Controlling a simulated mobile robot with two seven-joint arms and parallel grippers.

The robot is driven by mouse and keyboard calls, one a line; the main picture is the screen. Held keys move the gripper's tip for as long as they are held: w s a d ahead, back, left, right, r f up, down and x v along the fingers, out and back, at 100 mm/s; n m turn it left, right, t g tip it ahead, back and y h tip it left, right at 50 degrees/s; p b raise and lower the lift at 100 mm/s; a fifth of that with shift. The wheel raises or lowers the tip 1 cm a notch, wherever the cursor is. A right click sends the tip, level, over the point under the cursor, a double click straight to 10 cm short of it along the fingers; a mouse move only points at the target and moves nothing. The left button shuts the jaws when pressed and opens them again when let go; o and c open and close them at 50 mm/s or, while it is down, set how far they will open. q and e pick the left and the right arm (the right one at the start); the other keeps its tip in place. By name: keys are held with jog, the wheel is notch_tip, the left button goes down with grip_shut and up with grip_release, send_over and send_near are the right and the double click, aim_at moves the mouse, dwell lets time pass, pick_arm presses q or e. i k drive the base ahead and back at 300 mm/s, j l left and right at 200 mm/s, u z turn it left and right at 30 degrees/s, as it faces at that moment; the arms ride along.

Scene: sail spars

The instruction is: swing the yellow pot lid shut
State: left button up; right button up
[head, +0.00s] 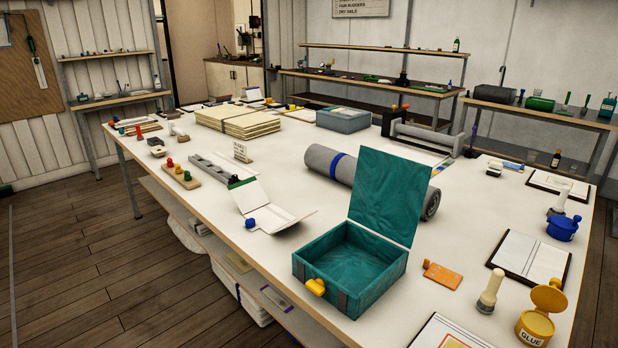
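A yellow glue pot (534,328) with the word GLUE on its front stands on the white table near the front right. Its yellow lid (549,296) is tilted up at the back of the pot, so the pot is open. Neither of my grippers shows in the head view.
An open teal box (349,262) with its lid raised stands left of the pot. A pale handled stamp (490,291) is just left of the pot, with an orange card (442,275) beyond. An open book (531,256) lies behind the pot, with a blue pot (562,229) farther back.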

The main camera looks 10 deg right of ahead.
aim_at(550, 299)
jog(key=z, duration=1.7)
jog(key=i+l, duration=0.15)
jog(key=l, duration=0.2)
jog(key=i+l+z, duration=0.15)
jog(key=l, duration=0.25)
jog(key=i+l, duration=0.1)
jog(key=l, duration=0.25)
